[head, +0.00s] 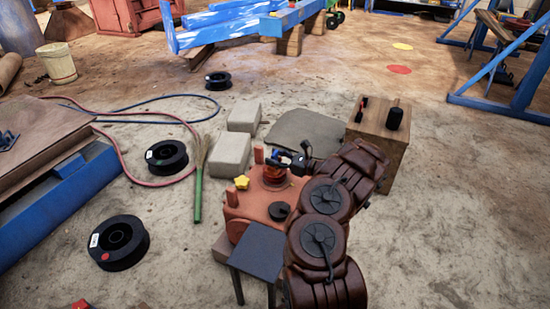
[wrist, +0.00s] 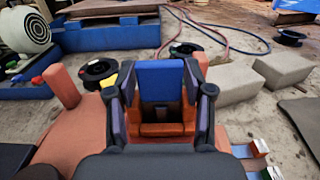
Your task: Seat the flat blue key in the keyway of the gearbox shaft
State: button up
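The blue key (wrist: 160,76) is a flat block between the two fingertips of my gripper (wrist: 158,88), which seem closed on its side edges. In the head view my gripper (head: 289,158) is at the top of the orange shaft (head: 272,178) on the red-orange gearbox (head: 249,203). In the wrist view orange shaft parts (wrist: 162,130) show below the key, with a dark recess between. The fingers hide much of the shaft, and I cannot tell whether the key touches the keyway.
The gearbox carries a yellow star knob (head: 242,182) and upright red posts. A dark stool (head: 258,249) stands in front. Grey blocks (head: 229,155) lie behind left, a wooden crate (head: 384,131) at right. Black spools (head: 118,242) and a red hose lie left.

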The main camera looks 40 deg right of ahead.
jog(key=shift+o, duration=1.2)
jog(key=v, duration=1.2)
